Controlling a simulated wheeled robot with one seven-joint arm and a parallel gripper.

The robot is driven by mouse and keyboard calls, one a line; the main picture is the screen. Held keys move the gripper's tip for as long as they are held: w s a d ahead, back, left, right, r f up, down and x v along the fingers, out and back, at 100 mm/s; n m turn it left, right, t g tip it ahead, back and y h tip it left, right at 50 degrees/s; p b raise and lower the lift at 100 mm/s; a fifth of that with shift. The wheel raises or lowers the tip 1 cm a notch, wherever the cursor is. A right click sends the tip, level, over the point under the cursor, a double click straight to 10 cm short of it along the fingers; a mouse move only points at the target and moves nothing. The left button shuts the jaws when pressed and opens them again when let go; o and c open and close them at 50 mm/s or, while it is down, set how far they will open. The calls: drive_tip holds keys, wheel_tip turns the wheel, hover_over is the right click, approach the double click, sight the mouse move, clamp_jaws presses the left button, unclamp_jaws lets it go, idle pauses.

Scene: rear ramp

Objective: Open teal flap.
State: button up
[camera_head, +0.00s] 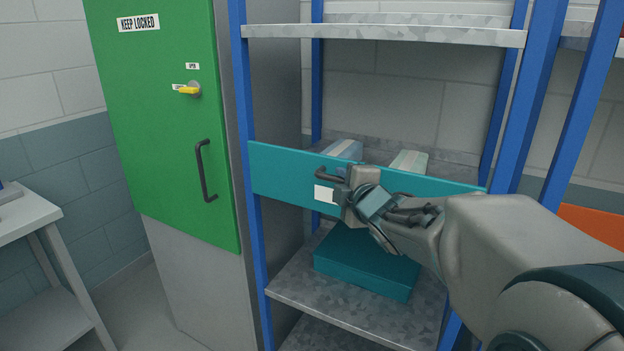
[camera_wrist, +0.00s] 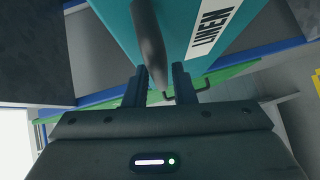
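The teal flap (camera_head: 268,172) is a long panel across the front of the blue-posted rack, standing upright, with a white label and a dark bar handle (camera_head: 328,176). My gripper (camera_head: 343,182) is at the handle, its fingers partly hidden by my wrist. The dark handle (camera_wrist: 149,45) reaches down between my gripper's two fingers (camera_wrist: 160,80). The fingers stand apart, with a gap showing between the handle and the right finger.
A teal box (camera_head: 365,262) lies on the grey shelf below the flap. Pale packets (camera_head: 408,160) stand behind it. A green door (camera_head: 165,110) marked KEEP LOCKED, with a yellow latch (camera_head: 188,90), is to the left. A white table (camera_head: 25,215) stands at far left.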

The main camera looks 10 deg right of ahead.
drive_tip(key=shift+w+a+f, duration=0.1)
drive_tip(key=shift+w, duration=0.6)
clamp_jaws()
drive_tip(key=shift+f+b, duration=0.15)
drive_tip(key=shift+b, duration=0.15)
